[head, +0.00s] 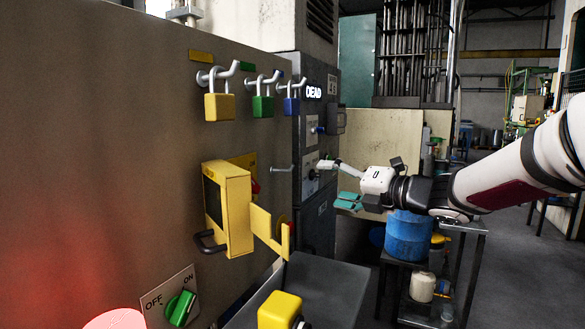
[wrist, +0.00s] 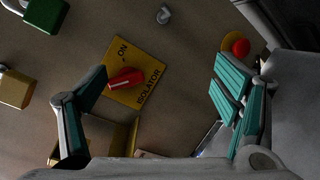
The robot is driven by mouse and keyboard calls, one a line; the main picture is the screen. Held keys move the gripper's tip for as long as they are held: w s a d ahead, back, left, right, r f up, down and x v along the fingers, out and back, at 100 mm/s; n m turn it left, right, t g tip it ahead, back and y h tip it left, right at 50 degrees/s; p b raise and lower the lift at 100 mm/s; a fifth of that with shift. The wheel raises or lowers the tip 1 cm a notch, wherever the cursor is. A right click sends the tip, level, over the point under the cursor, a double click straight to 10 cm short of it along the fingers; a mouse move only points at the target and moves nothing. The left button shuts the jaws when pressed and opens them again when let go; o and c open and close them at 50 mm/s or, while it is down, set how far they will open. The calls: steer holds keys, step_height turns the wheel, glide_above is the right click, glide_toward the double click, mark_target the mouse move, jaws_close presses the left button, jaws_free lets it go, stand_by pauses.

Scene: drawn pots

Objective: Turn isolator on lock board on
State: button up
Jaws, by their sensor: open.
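The isolator is a yellow plate (wrist: 142,88) marked ON and ISOLATOR, with a red handle (wrist: 126,79) at its middle. The handle lies nearly level across the wrist picture, apart from the ON mark; I cannot tell its exact setting. In the head view the yellow plate (head: 246,160) is mostly hidden behind a yellow box (head: 228,205). The lock board (head: 95,130) is the large upright panel at left. My gripper (head: 348,201), with teal finger pads, is open and empty, off to the right of the board. In the wrist view my gripper (wrist: 158,85) frames the isolator between its fingers, touching nothing.
Yellow (head: 219,107), green (head: 262,106) and blue (head: 291,106) padlocks hang on hooks above. A green OFF/ON switch (head: 180,308) sits low on the board. A red button (wrist: 240,47) is near my right finger in the wrist view. A blue drum (head: 408,236) stands below my arm.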

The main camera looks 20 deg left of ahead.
mark_target(255, 181)
steer(key=s+a+n+g, duration=0.1)
steer(key=a+n+g, duration=0.1)
steer(key=a, duration=0.3)
steer(key=s+a+n+g+y+p, duration=0.1)
steer(key=a+n+g, duration=0.1)
steer(key=a, duration=0.4)
steer(key=s+a+n+g+y+p, duration=0.1)
steer(key=a, duration=0.5)
steer(key=shift+s+a+f+n+g, duration=0.15)
steer(key=shift+s+a+n+g, duration=0.1)
steer(key=shift+n+g, duration=0.15)
steer(key=c, duration=1.2)
